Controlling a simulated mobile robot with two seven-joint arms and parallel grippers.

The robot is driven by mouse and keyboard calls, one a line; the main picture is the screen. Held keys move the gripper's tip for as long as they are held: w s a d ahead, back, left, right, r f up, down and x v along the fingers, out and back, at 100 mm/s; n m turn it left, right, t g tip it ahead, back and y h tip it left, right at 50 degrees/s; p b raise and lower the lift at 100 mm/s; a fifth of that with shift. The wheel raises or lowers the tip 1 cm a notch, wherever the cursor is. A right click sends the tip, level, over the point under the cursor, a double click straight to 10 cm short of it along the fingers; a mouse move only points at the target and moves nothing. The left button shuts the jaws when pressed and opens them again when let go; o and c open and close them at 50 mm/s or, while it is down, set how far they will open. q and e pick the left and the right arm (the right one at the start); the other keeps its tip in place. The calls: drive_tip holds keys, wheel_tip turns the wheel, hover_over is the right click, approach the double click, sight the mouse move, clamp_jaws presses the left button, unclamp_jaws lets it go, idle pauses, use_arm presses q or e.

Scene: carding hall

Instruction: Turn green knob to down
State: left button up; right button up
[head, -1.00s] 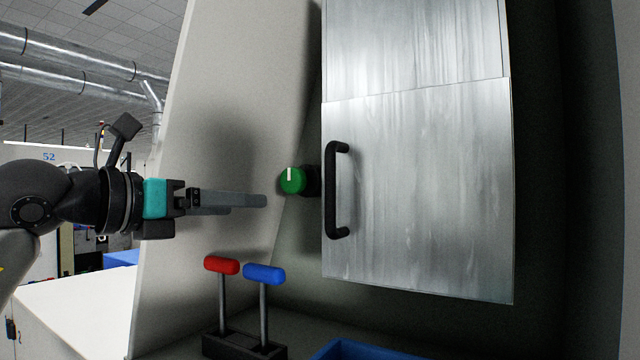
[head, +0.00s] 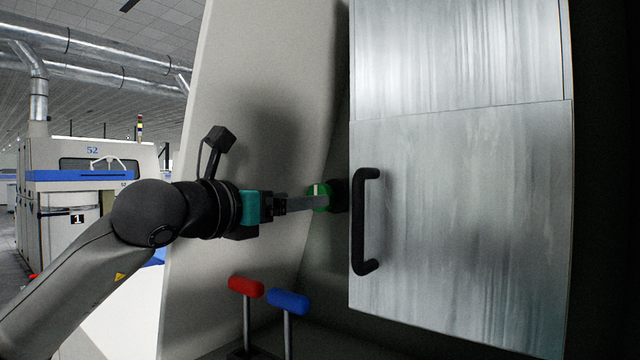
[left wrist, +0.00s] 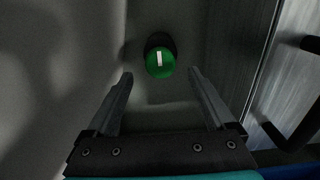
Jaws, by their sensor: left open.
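The green knob (head: 319,191) sticks out on a dark base from the panel, just left of the metal door. In the left wrist view the green knob (left wrist: 160,62) shows a white mark that points nearly straight up. My left gripper (head: 318,203) has its fingers at the knob in the head view and partly covers it. In the left wrist view the left gripper (left wrist: 160,76) is open, with one finger on each side and the knob between and just beyond the tips. I cannot tell whether a finger touches it. My right gripper is not in view.
A metal door (head: 460,210) with a black handle (head: 362,222) stands close right of the knob. A red-topped lever (head: 246,287) and a blue-topped lever (head: 288,301) stand below the gripper. A pale panel (head: 240,120) rises behind my arm.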

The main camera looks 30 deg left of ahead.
sight(318, 189)
use_arm(q)
drive_tip(key=shift+w+d+p, duration=0.15)
drive_tip(key=shift+w+p, duration=0.75)
drive_tip(key=shift+w, duration=0.8)
drive_tip(key=shift+w+d+p, duration=0.15)
drive_tip(key=shift+w+p, duration=0.75)
drive_tip(key=shift+w, duration=0.8)
drive_tip(key=c, duration=1.3)
